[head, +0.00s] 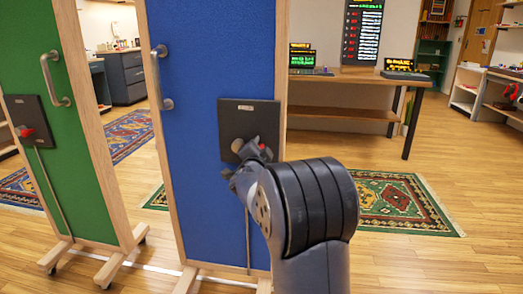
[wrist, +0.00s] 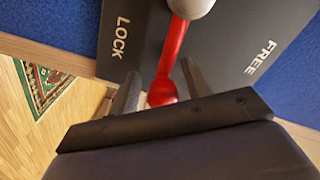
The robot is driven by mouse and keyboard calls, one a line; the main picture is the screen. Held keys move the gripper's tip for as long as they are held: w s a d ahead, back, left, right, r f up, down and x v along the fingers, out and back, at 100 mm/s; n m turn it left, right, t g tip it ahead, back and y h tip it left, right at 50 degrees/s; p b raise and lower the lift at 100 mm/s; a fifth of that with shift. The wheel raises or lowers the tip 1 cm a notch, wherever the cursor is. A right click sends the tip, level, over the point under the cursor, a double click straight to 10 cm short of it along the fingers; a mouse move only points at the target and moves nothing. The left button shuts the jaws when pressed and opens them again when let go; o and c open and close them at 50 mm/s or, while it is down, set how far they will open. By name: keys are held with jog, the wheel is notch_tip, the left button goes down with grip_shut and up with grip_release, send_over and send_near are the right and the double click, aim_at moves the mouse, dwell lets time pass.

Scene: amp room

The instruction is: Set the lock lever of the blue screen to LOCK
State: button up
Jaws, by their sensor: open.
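The blue screen (head: 215,60) stands upright in a wooden frame. Its dark lock plate (head: 232,108) is partly hidden behind my gripper (head: 238,168). In the wrist view the red lock lever (wrist: 175,50) hangs from a grey pivot (wrist: 190,6), its ball-shaped end low in the picture. The lever lies between the LOCK lettering (wrist: 121,37) at left and the FREE lettering (wrist: 260,57) at right. My gripper (wrist: 160,88) is open, with one finger on each side of the lever's ball end. I cannot tell whether either finger touches it.
A green screen (head: 85,150) with its own plate and red lever stands at the left. A desk (head: 370,80) with displays is behind at right. A green patterned rug (head: 400,200) lies on the wooden floor, with open floor at right.

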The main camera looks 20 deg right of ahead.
jog(key=p+v, duration=0.2)
jog(key=v, duration=0.9)
jog(key=shift+w, duration=0.15)
jog(key=b+x, duration=0.2)
jog(key=x, duration=0.9)
jog(key=shift+d+r, duration=0.1)
jog(key=shift+r, duration=0.15)
